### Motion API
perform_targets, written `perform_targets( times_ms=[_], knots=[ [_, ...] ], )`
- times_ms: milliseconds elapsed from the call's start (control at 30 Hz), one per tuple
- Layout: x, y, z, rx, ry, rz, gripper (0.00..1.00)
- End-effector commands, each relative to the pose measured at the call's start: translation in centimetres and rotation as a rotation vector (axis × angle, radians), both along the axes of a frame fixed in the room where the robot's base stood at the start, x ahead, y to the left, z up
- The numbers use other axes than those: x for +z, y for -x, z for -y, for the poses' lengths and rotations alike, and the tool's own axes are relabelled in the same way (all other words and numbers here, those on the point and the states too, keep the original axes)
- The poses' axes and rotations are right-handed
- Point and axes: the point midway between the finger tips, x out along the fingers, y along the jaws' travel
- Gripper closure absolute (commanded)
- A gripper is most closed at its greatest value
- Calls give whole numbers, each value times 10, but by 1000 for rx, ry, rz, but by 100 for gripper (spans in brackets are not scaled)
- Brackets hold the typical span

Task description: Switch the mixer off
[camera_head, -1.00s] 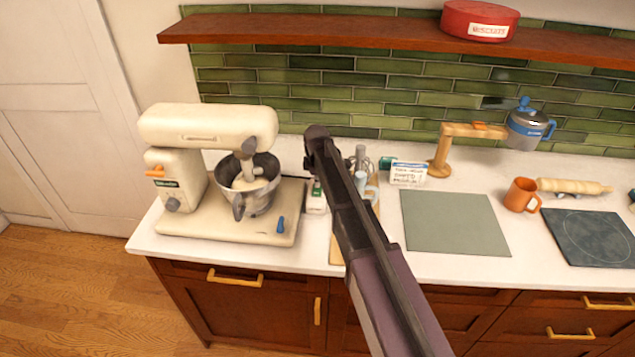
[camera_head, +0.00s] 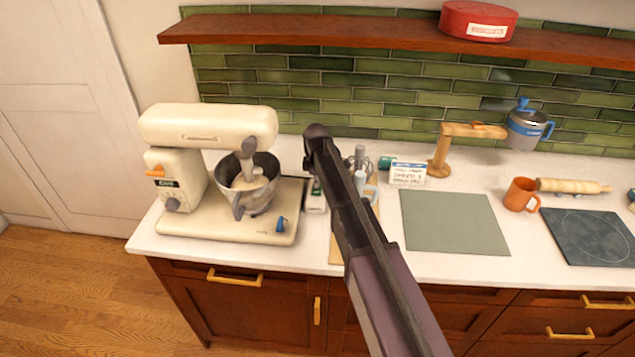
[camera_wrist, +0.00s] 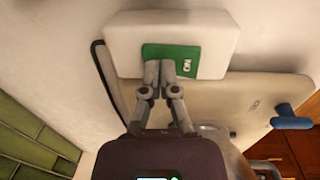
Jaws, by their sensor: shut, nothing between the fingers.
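The cream stand mixer (camera_head: 205,125) stands at the left of the counter, its beater down in a metal bowl (camera_head: 262,195). It has an orange lever (camera_head: 155,171), a grey knob (camera_head: 172,204) and a blue lever (camera_head: 281,225), which also shows in the wrist view (camera_wrist: 291,118). A white box (camera_wrist: 215,35) with a green panel (camera_wrist: 171,58) marked with what looks like "ON" lies beside the mixer base. In the head view the box (camera_head: 315,205) is partly hidden by my arm. My gripper (camera_wrist: 166,70) is shut and empty, its fingertips over the panel's edge; contact is unclear.
Right of my arm are a card box (camera_head: 407,174), a wooden stand (camera_head: 440,160), a grey-green mat (camera_head: 455,222), an orange mug (camera_head: 521,195) and a dark board (camera_head: 590,238). A wooden shelf (camera_head: 340,32) runs above. The mat is bare.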

Motion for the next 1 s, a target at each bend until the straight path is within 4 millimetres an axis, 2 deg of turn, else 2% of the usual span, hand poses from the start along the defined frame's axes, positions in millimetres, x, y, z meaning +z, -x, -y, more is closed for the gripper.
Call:
perform_targets(
  times_ms=[333, 1000],
  knots=[
    [4, 10, 2, -3, 0, 0, 100],
    [11, 10, 3, -4, 0, 0, 100]
  ],
)
